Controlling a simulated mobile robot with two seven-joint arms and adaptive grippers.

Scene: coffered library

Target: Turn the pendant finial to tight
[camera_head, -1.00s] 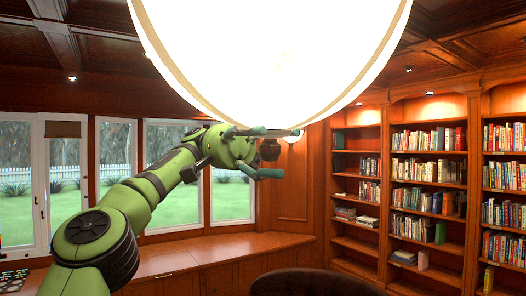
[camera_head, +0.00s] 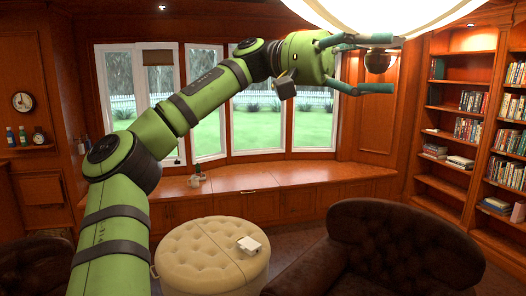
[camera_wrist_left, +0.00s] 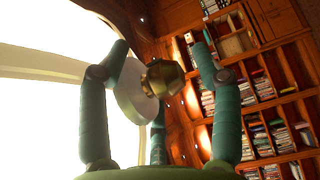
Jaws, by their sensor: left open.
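The pendant lamp is a large, glowing white bowl (camera_head: 400,12) with a pale rim band at the top right of the head view. Its finial is a small dark brass knob (camera_head: 377,61) under the bowl. In the left wrist view the finial (camera_wrist_left: 163,78) is a brass knob beside a pale disc (camera_wrist_left: 130,90). My left gripper (camera_head: 384,64) is open, its teal fingers spread around the finial. In the left wrist view the fingers stand on either side of it, with a third behind; I see no finger clearly closed on it. My right gripper is out of view.
A tufted cream ottoman (camera_head: 205,252) with a small white object (camera_head: 249,245) stands below. A dark brown armchair (camera_head: 395,250) is at lower right. A wooden window bench (camera_head: 290,176) runs along the back, and bookshelves (camera_head: 466,130) line the right.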

